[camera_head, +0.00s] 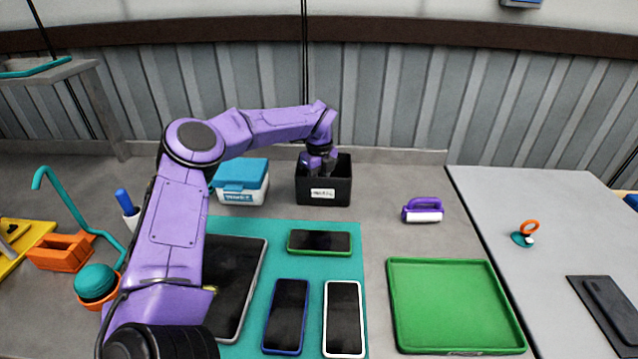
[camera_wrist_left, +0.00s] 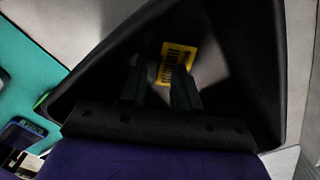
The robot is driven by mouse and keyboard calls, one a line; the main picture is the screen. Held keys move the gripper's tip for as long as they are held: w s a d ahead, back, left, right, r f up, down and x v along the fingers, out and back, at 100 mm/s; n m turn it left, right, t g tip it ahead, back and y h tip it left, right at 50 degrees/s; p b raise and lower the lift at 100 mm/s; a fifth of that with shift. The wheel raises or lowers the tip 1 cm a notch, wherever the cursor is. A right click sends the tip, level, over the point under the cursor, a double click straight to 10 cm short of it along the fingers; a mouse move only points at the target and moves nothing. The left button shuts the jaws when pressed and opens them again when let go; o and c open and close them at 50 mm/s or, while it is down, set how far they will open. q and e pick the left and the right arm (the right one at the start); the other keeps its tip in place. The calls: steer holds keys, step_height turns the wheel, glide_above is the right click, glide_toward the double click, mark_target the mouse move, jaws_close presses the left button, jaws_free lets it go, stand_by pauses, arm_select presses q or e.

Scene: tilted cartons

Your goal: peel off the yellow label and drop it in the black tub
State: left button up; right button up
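The black tub (camera_head: 342,186) stands at the back of the bench, with a small white tag on its front. My left gripper (camera_head: 320,165) reaches down into its opening. In the left wrist view the dark tub walls (camera_wrist_left: 240,60) surround my left gripper (camera_wrist_left: 160,82), whose two fingers stand apart. The yellow label (camera_wrist_left: 178,62), with dark barcode print, shows inside the tub beyond the fingertips, partly covered by the right-hand finger. Whether it rests on the tub floor or touches that finger, I cannot tell. The label is hidden in the head view. My right gripper is not seen.
A blue-lidded box (camera_head: 241,183) stands left of the tub. Phones and a tablet (camera_head: 236,290) lie on a teal mat (camera_head: 310,268). A green tray (camera_head: 452,305) and a purple-handled roller (camera_head: 423,209) are to the right.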

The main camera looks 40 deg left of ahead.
arm_select(q)
step_height(320, 180, up, 19)
steer(key=p, duration=0.5)
steer(key=shift+f, duration=0.2)
stand_by(0.6)
